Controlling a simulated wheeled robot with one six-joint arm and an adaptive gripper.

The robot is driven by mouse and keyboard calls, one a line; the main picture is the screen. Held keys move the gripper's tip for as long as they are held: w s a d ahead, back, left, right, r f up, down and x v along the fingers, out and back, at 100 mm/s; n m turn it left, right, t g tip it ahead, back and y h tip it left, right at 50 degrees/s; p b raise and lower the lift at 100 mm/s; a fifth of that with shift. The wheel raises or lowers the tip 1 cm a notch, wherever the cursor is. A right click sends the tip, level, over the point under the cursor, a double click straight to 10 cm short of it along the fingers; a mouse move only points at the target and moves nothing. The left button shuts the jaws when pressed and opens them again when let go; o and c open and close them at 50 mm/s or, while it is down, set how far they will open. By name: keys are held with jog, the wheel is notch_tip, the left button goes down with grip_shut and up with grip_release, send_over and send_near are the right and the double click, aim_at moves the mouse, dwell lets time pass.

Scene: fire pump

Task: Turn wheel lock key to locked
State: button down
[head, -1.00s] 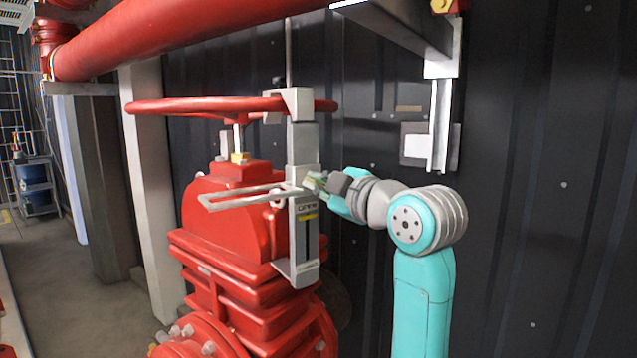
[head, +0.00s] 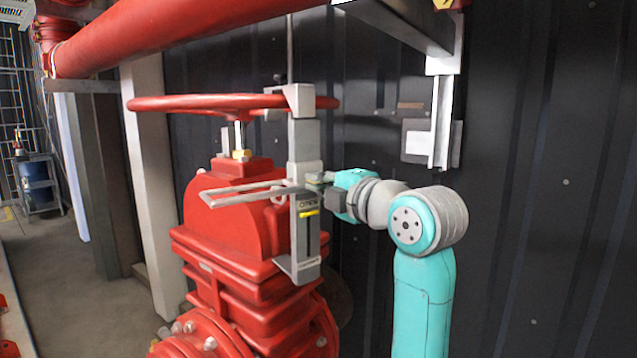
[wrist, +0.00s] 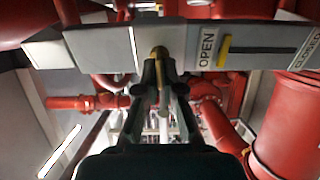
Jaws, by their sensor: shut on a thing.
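The grey wheel lock (head: 303,150) stands upright against the red handwheel (head: 190,103), with its top hooked at the rim. In the wrist view the lock body (wrist: 100,45) runs across the top, with an OPEN label (wrist: 207,46) and a yellow indicator (wrist: 225,50) beside that label. A small brass-coloured key (wrist: 158,54) sits in the lock left of the label. My gripper (wrist: 159,76) is shut on the key, its two fingers on either side. In the head view my gripper (head: 322,178) meets the lock's right side, and the key is too small to make out.
A grey looped bar (head: 235,196) sticks out left from the lock, in front of the red valve body (head: 225,205). A red pipe (head: 190,38) and a dark beam (head: 405,25) run overhead. A dark ribbed wall (head: 540,200) stands behind my arm.

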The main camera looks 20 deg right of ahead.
jog(key=shift+f, duration=0.1)
dwell(0.3)
jog(key=c, duration=1.3)
grip_release()
jog(key=v, duration=1.2)
